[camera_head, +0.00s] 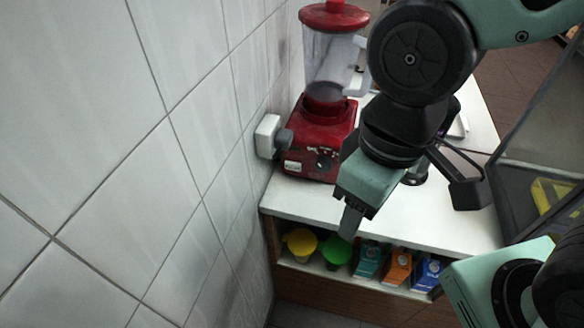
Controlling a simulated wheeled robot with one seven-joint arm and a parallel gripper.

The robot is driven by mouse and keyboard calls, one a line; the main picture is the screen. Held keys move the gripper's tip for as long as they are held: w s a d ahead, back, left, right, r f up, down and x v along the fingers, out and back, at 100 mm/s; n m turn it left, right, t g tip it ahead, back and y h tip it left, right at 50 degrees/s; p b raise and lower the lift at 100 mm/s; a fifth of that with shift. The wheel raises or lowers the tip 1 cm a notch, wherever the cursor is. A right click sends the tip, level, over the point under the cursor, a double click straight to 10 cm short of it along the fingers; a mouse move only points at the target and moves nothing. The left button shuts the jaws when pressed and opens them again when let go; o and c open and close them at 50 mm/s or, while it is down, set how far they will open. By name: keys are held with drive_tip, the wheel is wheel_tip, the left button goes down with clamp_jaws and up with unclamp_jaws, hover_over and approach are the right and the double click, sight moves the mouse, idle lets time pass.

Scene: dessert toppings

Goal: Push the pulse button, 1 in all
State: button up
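A red blender (318,135) with a clear jar (327,55) and a red lid (334,14) stands on the white counter against the tiled wall. Its front carries a dark round control (322,164) and a small pale label (292,167). Which control is the pulse button is too small to tell. My gripper (350,222) points down in front of the blender and to the right of its controls, apart from them in the picture. Its fingers are seen from the side, so their opening cannot be told. My arm hides part of the blender's right side.
A white wall socket (268,137) with a grey plug is left of the blender. The white counter (300,200) is bare in front. A shelf below holds yellow (300,243) and green (336,250) items and several small cartons (398,266). A glass-sided case (535,150) stands right.

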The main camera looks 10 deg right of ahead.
clamp_jaws()
idle(1.5)
